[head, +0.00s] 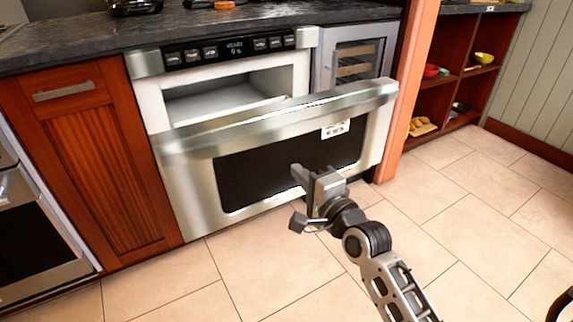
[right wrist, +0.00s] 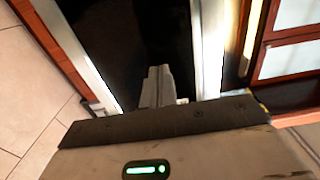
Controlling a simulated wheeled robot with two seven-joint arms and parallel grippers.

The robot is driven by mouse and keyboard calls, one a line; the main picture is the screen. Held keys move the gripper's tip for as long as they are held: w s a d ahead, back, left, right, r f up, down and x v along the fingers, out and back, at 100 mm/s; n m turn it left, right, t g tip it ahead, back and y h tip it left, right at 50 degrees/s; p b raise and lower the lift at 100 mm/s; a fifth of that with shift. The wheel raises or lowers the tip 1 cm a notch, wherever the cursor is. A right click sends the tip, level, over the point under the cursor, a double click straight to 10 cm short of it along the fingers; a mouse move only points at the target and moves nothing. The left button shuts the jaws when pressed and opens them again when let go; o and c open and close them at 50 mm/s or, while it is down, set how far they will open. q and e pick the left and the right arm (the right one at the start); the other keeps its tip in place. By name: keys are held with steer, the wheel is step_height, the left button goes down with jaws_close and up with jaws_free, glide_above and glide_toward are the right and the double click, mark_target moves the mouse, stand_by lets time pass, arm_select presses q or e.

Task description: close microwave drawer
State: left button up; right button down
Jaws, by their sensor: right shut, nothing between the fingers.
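The microwave drawer (head: 270,150) is built in under the dark counter and stands pulled out. Its steel front has a dark window (head: 240,180) and a white label near the upper right. The white cavity (head: 225,100) shows behind the front's top edge. The control panel (head: 230,50) is above it. My right gripper (head: 298,175) is shut and empty, in front of the dark window's lower right part; I cannot tell if it touches. In the right wrist view the shut fingers (right wrist: 157,85) point at the dark window (right wrist: 130,45) between steel edges. My left gripper is not in view.
A wooden cabinet (head: 95,150) and an oven (head: 35,230) are to the left. A small glass-door cooler (head: 355,65) is behind the drawer's right end. Open shelves (head: 455,75) hold bowls at right.

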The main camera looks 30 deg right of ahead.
mark_target(280, 154)
steer(key=w, duration=0.2)
steer(key=w+b, duration=0.1)
steer(key=w, duration=0.1)
steer(key=shift+w+a+f, duration=0.1)
steer(key=shift+w+a, duration=0.1)
steer(key=shift+w, duration=0.1)
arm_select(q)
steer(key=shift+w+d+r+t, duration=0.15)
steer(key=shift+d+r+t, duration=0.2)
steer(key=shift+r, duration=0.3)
arm_select(e)
steer(key=shift+w, duration=0.6)
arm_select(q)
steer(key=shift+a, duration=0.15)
arm_select(e)
steer(key=shift+w, duration=0.1)
